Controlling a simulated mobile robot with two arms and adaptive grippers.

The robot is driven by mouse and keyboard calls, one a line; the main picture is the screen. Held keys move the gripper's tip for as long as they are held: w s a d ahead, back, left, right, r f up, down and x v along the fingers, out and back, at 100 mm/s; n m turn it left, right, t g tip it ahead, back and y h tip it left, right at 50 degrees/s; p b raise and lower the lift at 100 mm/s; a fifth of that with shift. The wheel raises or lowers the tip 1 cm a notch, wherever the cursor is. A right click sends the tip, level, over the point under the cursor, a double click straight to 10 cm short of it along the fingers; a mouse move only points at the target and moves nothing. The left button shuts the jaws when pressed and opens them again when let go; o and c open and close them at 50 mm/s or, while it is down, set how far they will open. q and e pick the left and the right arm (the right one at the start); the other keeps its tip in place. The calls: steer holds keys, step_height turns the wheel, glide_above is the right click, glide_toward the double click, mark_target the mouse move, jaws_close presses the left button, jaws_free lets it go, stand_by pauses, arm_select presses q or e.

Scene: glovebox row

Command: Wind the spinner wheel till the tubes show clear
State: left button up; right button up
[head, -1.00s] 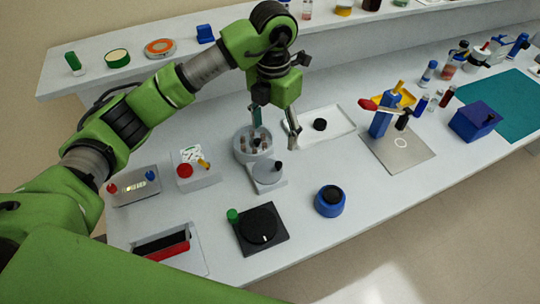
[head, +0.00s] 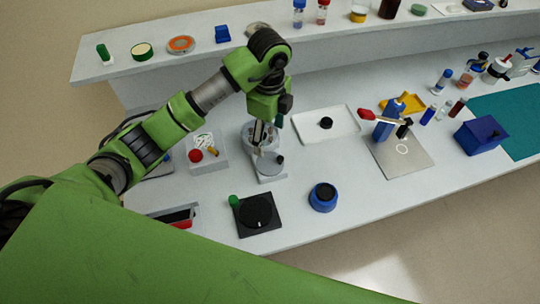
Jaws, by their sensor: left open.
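The spinner is a pale grey round pot (head: 246,140) with small tubes standing in a ring inside. Its wheel, a grey disc (head: 265,166) with a dark upright knob (head: 280,159), sits on a base at the pot's front. My left gripper (head: 264,142) points down over the pot, fingers open, and nothing shows between them. The fingers hide part of the pot and tubes, so I cannot tell whether the tubes look clear or cloudy. The wheel knob is a little in front and right of the fingertips, apart from them. My right gripper is not in view.
A black plate with a dial (head: 257,211) and a blue round pot (head: 323,197) stand in front. A white tray (head: 345,119) lies behind right. Bench between tray and blue pot is clear.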

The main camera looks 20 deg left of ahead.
mark_target(270, 162)
arm_select(q)
step_height(270, 162, down, 11)
steer(key=p, duration=0.3)
steer(key=shift+f, duration=0.35)
steer(key=shift+c, duration=0.4)
steer(key=c, duration=0.8)
